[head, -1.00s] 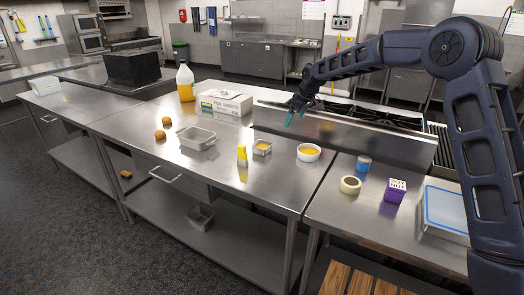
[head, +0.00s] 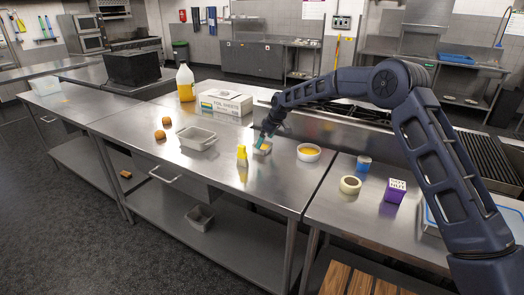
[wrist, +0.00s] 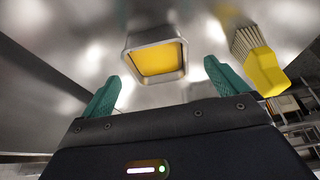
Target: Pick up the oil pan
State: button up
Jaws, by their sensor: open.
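The oil pan is a small square metal pan with yellow oil in it. In the wrist view the oil pan (wrist: 157,59) lies ahead of my gripper (wrist: 162,75), roughly between the two green fingertips.
A yellow brush (head: 242,155) stands just left of the oil pan, near the right finger in the wrist view (wrist: 262,72). A larger metal tray (head: 197,139) is farther left.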

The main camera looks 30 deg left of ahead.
aim_at(262, 147)
jog(key=shift+x, duration=2.65)
jog(key=shift+w+a+r, duration=0.15)
jog(key=c, duration=1.4)
jog(key=shift+r, duration=0.1)
